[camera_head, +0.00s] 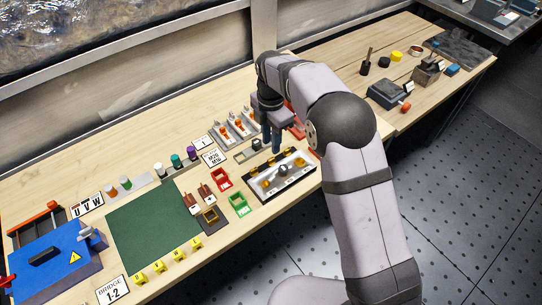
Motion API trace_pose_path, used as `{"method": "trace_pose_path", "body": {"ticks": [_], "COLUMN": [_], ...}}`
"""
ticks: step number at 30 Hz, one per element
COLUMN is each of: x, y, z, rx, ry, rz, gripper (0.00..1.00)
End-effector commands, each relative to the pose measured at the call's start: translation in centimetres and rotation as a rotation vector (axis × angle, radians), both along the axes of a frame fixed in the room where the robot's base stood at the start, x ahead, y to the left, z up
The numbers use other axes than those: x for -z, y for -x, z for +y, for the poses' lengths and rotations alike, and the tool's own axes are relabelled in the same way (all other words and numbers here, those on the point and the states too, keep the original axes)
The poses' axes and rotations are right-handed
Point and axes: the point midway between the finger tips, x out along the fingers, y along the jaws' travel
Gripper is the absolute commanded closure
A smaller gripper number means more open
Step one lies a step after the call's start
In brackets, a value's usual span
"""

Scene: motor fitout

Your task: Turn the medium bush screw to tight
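My gripper (272,141) points down at the back edge of an open black-and-white box (252,196). Its dark blue-grey fingers look close together, but the gap between them is too small to judge. Inside the box are several small round posts or knobs (283,170), grey and brass-coloured. I cannot tell which part is the medium bush screw, or how tight any screw is. My arm passes over the right side of the box area and hides part of the bench behind it.
Red (221,180) and green (239,205) square frames stand left of the box. A grey rack with orange-tipped pieces (238,128) is behind it. A green mat (150,230) and a blue case (55,258) lie further left. Small black devices (388,93) stand on the right bench.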

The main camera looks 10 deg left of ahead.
Motion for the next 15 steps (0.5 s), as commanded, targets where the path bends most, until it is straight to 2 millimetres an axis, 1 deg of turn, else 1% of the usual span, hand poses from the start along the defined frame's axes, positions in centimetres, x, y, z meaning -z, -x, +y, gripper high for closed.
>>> {"method": "trace_pose_path", "body": {"ticks": [5, 8, 11, 15], "x": [0.2, 0.8, 1.8, 3.6], "y": [0.0, 0.0, 0.1, 0.1], "z": [0.1, 0.0, 0.0, 0.0], "rx": [-0.008, -0.007, -0.006, -0.005], "ry": [0.001, 0.001, 0.002, 0.002], "rz": [0.001, 0.003, 0.004, 0.004], "gripper": [0.73, 0.73, 0.73, 0.73]}}
